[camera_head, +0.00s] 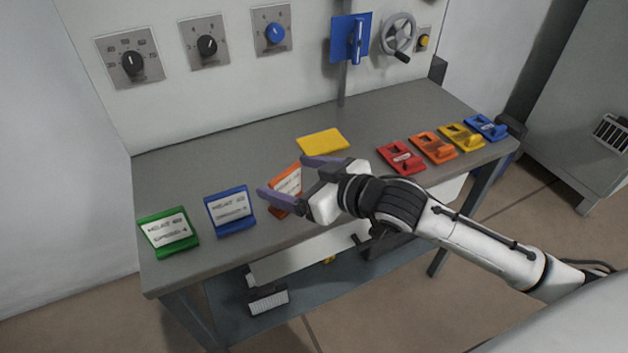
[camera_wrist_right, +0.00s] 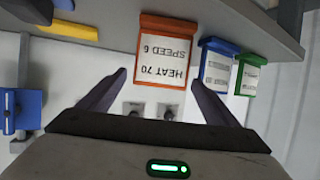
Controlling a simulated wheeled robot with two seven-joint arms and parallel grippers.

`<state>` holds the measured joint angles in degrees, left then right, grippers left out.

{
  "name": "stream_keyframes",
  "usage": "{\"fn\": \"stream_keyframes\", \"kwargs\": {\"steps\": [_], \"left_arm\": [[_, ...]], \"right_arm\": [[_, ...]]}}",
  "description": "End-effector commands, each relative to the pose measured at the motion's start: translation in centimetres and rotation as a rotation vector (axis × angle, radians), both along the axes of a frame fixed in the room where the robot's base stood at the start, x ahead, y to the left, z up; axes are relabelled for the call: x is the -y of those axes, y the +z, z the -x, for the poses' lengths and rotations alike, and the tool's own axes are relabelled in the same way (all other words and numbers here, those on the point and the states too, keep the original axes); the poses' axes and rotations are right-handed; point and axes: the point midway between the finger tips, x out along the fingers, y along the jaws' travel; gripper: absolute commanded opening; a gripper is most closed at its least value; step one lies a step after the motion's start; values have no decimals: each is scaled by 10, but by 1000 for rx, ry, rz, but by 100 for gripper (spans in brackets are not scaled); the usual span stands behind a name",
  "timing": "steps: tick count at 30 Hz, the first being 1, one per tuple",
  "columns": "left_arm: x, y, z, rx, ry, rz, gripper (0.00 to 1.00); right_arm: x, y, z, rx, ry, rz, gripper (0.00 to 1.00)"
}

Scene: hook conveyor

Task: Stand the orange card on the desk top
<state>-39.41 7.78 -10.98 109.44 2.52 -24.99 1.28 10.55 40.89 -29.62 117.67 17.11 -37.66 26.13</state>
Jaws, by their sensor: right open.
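The orange card (camera_head: 284,188) stands leaning back a little on the grey desk top (camera_head: 232,160), to the right of the blue card, partly hidden by my right gripper. In the right wrist view the orange card (camera_wrist_right: 164,58) reads "HEAT 70 SPEED 6". My right gripper (camera_head: 283,177) is open, its fingers pointing toward the card. In the right wrist view the open fingertips (camera_wrist_right: 159,78) lie to either side of the card's free edge; whether they touch it cannot be told. My left gripper is not in view.
A blue card (camera_head: 230,211) and green card (camera_head: 168,233) stand to the left. A yellow card (camera_head: 323,142) lies flat behind. Red (camera_head: 400,157), orange (camera_head: 433,147), yellow (camera_head: 462,137) and blue (camera_head: 487,127) pieces line the desk's right side. The wall panel carries dials and a handwheel (camera_head: 399,34).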

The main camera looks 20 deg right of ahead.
Motion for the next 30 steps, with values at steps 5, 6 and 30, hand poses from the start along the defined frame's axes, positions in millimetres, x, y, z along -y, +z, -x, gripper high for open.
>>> {"fn": "stream_keyframes", "kwargs": {"steps": [5,6,30], "left_arm": [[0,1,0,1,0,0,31],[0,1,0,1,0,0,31],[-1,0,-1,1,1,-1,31]], "right_arm": [[16,15,36,-2,2,5,84],[20,18,44,-3,1,5,84],[39,39,85,0,0,0,84]]}}
